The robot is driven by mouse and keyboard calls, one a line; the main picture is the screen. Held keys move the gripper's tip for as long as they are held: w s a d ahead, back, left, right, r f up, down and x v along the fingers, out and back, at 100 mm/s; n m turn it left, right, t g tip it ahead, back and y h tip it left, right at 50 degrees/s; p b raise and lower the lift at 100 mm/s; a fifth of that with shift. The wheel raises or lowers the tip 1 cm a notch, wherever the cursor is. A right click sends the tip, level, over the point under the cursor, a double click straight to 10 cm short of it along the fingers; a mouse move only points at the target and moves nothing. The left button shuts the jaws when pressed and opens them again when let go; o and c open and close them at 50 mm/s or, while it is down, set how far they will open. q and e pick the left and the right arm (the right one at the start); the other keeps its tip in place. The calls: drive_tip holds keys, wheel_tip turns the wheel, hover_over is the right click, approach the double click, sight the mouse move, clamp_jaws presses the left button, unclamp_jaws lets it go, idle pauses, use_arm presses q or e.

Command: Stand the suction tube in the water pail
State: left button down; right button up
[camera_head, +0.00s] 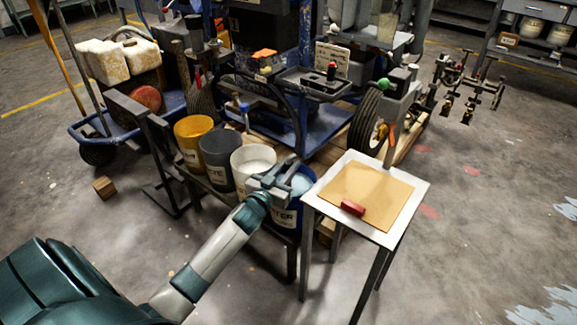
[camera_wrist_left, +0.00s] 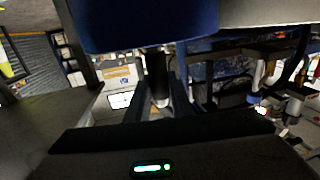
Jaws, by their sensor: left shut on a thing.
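The blue water pail (camera_head: 287,217) stands at the right end of a row of pails, partly hidden by my left gripper. Its open top with pale water shows beside the gripper. My left gripper (camera_head: 281,176) is at the pail's top, in front of and over its rim. In the left wrist view, its fingers (camera_wrist_left: 158,98) are shut on a dark upright tube (camera_wrist_left: 157,72), seemingly the suction tube. I cannot make out the tube in the head view, nor tell whether its lower end is inside the pail. A large blue surface (camera_wrist_left: 150,22), likely the pail, fills the wrist view's top. My right gripper is not in view.
Yellow (camera_head: 194,143), grey (camera_head: 221,158) and white (camera_head: 253,161) pails stand in the row to the left. A small white table (camera_head: 418,192) with a tan sheet and red block (camera_head: 352,208) stands close on the right. The striper machine (camera_head: 300,100) is behind. Front floor is clear.

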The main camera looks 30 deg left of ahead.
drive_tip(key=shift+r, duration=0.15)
use_arm(q)
drive_tip(key=c, duration=1.5)
unclamp_jaws()
drive_tip(key=shift+f, duration=0.1)
drive_tip(key=shift+s, duration=0.1)
drive_tip(key=s, duration=0.5)
drive_tip(key=s+d+p, duration=0.1)
drive_tip(key=s, duration=0.5)
drive_tip(key=s+p, duration=0.1)
drive_tip(key=s, duration=0.5)
drive_tip(key=shift+d, duration=0.3)
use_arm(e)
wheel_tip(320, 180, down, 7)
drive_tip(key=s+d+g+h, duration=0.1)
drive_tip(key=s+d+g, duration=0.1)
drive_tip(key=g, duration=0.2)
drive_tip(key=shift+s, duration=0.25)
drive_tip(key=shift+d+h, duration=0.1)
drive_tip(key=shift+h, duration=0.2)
